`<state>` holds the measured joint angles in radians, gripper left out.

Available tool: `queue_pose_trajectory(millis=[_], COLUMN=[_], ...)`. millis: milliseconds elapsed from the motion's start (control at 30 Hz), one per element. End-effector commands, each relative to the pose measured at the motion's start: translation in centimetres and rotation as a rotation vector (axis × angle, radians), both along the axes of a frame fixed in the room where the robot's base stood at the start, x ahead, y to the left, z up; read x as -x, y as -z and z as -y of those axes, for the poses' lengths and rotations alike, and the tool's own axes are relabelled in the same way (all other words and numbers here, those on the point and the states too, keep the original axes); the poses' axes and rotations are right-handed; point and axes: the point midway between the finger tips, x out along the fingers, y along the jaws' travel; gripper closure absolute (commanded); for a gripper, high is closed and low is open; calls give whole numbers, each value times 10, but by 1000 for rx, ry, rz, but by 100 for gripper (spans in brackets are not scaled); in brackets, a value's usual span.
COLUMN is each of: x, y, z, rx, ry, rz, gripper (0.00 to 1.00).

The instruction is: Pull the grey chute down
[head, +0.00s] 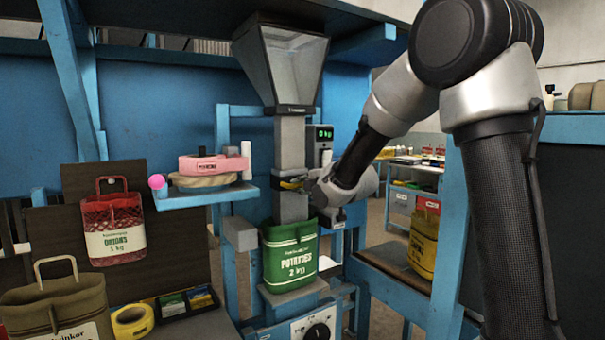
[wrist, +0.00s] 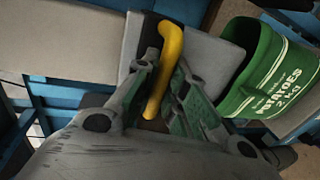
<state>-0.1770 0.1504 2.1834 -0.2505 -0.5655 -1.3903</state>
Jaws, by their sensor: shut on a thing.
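The grey chute (head: 291,150) hangs upright below a clear-sided hopper (head: 293,62). A yellow handle (wrist: 166,66) is on the front of the chute. My gripper (head: 304,183) is shut on this handle; in the wrist view its fingers (wrist: 165,84) close around the yellow bar from both sides. The green potatoes sack (head: 289,255) stands open directly under the chute, and it also shows in the wrist view (wrist: 272,72). The chute's lower end (head: 292,207) reaches the sack's mouth; how deep it goes in is hidden by the front of the sack.
A small scale display (head: 324,133) is right of the chute. A blue shelf (head: 207,196) with a pink-topped machine is to the left. A red onions sack (head: 113,228), an olive sack (head: 60,305) and yellow tape (head: 133,320) are at the left. A yellow sack (head: 423,243) is right.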

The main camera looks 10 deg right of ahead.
Motion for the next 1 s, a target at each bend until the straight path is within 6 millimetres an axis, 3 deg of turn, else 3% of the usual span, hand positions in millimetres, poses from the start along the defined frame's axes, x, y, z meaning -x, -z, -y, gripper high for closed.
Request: queue_pose_trajectory(millis=[367,400,533,833,1000], x=[1,1,1,1,19], y=[9,9,9,5,0], z=[0,0,0,0,6], rx=[3,3,2,2,0], ry=[0,0,0,0,0], rz=[-10,-12,-11,-5,-3], gripper=[100,85,65,65,65])
